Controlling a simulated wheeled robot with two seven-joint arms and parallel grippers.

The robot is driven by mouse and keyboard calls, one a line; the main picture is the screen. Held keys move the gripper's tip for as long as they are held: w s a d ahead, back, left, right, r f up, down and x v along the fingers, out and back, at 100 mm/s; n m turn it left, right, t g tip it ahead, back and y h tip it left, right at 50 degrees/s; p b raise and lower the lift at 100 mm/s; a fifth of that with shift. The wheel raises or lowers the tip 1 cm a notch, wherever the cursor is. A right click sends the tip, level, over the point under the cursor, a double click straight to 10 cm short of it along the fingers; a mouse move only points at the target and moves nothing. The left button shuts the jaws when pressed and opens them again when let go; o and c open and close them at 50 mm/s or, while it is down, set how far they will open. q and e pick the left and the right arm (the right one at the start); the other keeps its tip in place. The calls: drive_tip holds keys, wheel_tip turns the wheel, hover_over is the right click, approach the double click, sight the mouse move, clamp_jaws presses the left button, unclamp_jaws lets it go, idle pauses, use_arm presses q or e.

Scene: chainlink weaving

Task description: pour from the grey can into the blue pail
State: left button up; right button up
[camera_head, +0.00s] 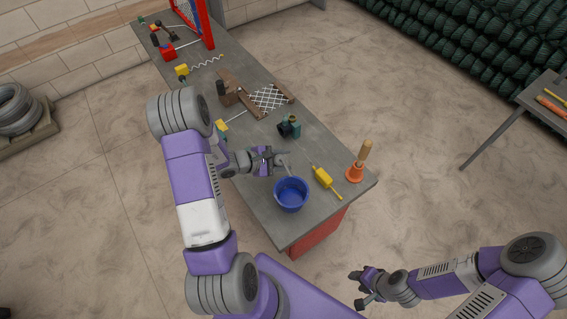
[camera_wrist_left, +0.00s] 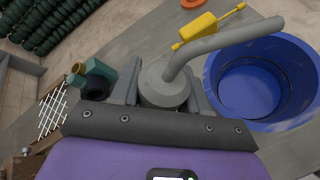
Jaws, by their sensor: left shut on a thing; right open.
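The grey can (camera_wrist_left: 160,88) is between the fingers of my left gripper (camera_head: 270,160), which is shut on it. In the left wrist view its long bent spout (camera_wrist_left: 215,40) reaches right, across the far rim of the blue pail. The blue pail (camera_head: 291,195) stands upright on the workbench, just in front of the left gripper; it also shows in the left wrist view (camera_wrist_left: 235,100). I see no stream from the spout, and the pail shows only blue inside. My right gripper (camera_head: 359,289) is open and empty, away from the bench at lower right.
On the grey workbench (camera_head: 325,206), a yellow tool (camera_head: 325,180) and an orange, wooden-handled thing (camera_head: 357,172) lie right of the pail. A side table (camera_head: 540,97) stands far right.

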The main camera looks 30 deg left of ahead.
use_arm(q)
drive_tip(key=shift+w+f+p, duration=0.1)
drive_tip(key=shift+p, duration=0.25)
use_arm(e)
drive_tip(key=shift+f, duration=0.1)
use_arm(q)
drive_tip(key=shift+f, duration=0.1)
use_arm(e)
drive_tip(key=shift+f, duration=0.2)
use_arm(q)
drive_tip(key=shift+a+f+b, duration=0.1)
drive_tip(key=shift+f+b, duration=0.15)
drive_tip(key=shift+b, duration=0.4)
use_arm(e)
drive_tip(key=shift+f, duration=0.4)
use_arm(q)
drive_tip(key=shift+a+r+m+y+b, duration=0.15)
drive_tip(key=shift+r+m+y+b, duration=0.35)
drive_tip(key=shift+b, duration=0.7)
use_arm(e)
drive_tip(key=shift+f, duration=1.2)
use_arm(q)
drive_tip(key=shift+w+a+r+m+t+y+b, duration=0.15)
drive_tip(key=shift+r+m+t+y+b, duration=0.5)
drive_tip(key=shift+b, duration=1.3)
use_arm(e)
drive_tip(key=shift+f, duration=1.95)
